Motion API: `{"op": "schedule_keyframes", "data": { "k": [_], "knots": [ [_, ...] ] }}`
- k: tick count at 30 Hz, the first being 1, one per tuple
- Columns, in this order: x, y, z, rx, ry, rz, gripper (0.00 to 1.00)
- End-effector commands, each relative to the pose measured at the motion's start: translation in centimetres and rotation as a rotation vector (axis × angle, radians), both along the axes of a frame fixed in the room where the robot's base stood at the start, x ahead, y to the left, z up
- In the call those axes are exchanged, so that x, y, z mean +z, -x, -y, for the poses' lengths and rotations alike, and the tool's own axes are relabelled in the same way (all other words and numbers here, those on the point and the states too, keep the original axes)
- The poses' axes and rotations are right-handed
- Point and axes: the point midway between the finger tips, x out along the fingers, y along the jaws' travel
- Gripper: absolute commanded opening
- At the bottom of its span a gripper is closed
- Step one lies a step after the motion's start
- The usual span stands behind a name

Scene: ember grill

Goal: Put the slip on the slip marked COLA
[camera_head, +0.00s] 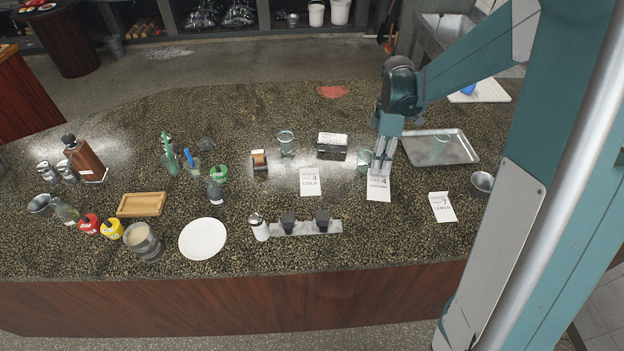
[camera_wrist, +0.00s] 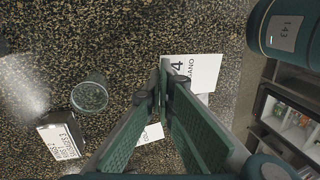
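A white slip printed COLA (camera_head: 310,182) lies flat on the dark speckled counter, left of my gripper (camera_head: 381,171). Another white slip with a 4 (camera_head: 378,186) is right at my fingertips; in the wrist view its visible print ends in "IANO" (camera_wrist: 205,72). A third slip, printed LEMON with a 7 (camera_head: 442,207), lies further right. Part of the COLA slip (camera_wrist: 151,135) shows between the fingers.
A clear glass (camera_head: 364,158) stands close left of my gripper, and a black box with a white label (camera_head: 332,146) is beyond it. A metal tray (camera_head: 462,147) lies to the right. A double-knobbed metal stand (camera_head: 305,228) is in front of the COLA slip.

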Motion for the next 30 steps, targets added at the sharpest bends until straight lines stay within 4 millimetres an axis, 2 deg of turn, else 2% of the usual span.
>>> {"op": "schedule_keyframes", "data": {
  "k": [30],
  "knots": [
    [0.3, -4.0, -12.3, -1.024, -0.004, -0.002, 0.0]
  ]
}}
